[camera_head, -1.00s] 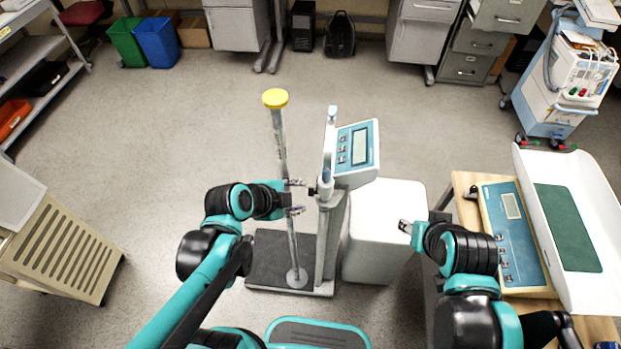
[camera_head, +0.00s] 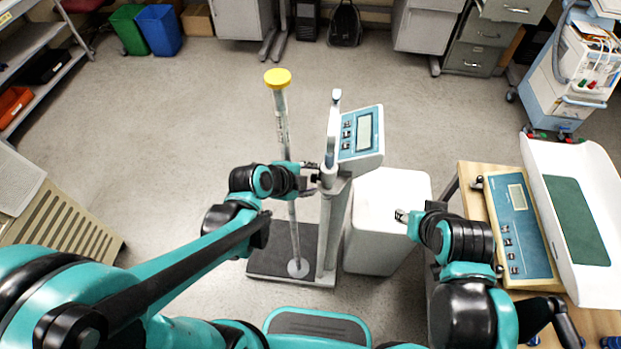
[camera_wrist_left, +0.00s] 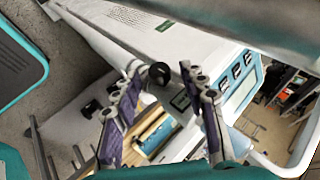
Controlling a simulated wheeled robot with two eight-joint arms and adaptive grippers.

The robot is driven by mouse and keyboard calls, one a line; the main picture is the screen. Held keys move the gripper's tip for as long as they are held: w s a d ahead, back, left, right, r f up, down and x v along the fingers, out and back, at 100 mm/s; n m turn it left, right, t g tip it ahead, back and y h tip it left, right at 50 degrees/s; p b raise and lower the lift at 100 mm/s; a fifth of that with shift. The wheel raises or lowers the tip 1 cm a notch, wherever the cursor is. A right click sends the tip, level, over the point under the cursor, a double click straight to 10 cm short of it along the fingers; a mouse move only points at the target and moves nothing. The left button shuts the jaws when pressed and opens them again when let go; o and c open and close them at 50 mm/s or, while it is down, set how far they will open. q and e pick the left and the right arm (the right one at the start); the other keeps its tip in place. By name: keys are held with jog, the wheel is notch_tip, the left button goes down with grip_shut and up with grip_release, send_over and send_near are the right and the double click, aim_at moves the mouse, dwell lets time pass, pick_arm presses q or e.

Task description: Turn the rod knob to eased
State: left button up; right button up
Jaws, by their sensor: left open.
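The rod knob (camera_wrist_left: 159,73) is a small black round knob on the side of the white scale column (camera_head: 333,215). In the left wrist view it shows between the fingertips of my left gripper (camera_wrist_left: 160,78), which is open. In the head view my left gripper (camera_head: 313,178) is beside the column, below the display head (camera_head: 361,133), and mostly hides the knob. I cannot tell whether the fingers touch the knob.
A yellow-topped pole (camera_head: 278,79) stands on the dark scale platform (camera_head: 268,262), close to my left forearm. A white box (camera_head: 388,220) is right of the column. A wooden table (camera_head: 468,180) with a baby scale (camera_head: 570,215) is farther right. Floor behind is clear.

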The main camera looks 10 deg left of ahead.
pick_arm(q)
grip_shut()
jog(key=shift+w+r+g+p, duration=0.2)
jog(key=shift+r+g+p, duration=0.1)
jog(key=shift+g+p, duration=0.4)
jog(key=shift+f+n+g, duration=0.1)
jog(key=shift+n+g, duration=0.2)
jog(key=shift+g, duration=0.3)
grip_release()
jog(key=v, duration=1.2)
